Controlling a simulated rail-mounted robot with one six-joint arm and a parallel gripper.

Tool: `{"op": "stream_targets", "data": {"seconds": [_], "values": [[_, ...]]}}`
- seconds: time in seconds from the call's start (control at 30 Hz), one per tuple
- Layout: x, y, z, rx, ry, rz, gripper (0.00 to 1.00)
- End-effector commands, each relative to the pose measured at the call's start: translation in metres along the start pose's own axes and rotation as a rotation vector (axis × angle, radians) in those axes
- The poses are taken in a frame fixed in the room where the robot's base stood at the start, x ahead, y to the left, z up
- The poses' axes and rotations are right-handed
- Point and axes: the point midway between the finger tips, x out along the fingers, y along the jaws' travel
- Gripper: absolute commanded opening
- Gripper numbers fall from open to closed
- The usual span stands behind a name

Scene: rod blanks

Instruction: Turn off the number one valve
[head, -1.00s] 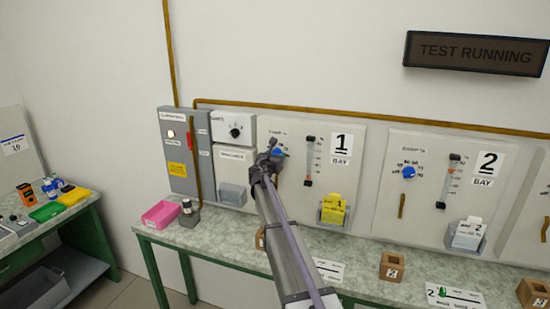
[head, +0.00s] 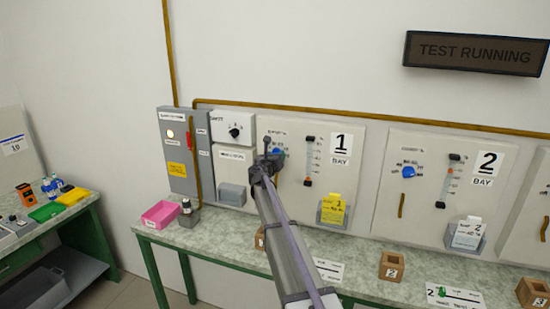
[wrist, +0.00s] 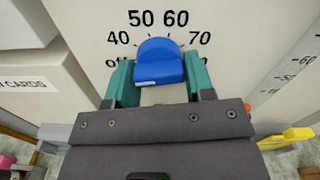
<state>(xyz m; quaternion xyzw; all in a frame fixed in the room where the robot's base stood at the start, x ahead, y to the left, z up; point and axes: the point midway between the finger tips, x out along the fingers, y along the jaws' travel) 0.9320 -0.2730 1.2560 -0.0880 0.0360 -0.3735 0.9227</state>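The bay 1 panel (head: 318,205) carries a blue knob (head: 278,151) at its upper left, beside the plate marked 1. In the wrist view the blue knob (wrist: 160,66) sits under a printed scale with 40, 50, 60 and 70, and "off" at the left. My gripper (head: 271,158) is at this knob.
A bay 2 panel (head: 400,218) with its own blue knob (head: 408,172) is to the right. A grey box (head: 178,183) and a white box with a dark knob (head: 235,132) are at the left. A yellow card (head: 333,209) sits in a holder below.

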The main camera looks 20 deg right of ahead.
Motion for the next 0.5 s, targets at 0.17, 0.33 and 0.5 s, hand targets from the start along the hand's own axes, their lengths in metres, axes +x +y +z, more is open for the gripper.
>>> {"op": "stream_targets", "data": {"seconds": [0.17,0.33,0.5], "values": [[-0.0001,0.0000,-0.0002,0.000,0.000,0.000,0.66],[0.0001,0.0002,0.0001,0.001,0.000,0.001,0.72],[-0.0019,0.0001,0.0001,0.001,-0.001,0.001,0.72]]}}
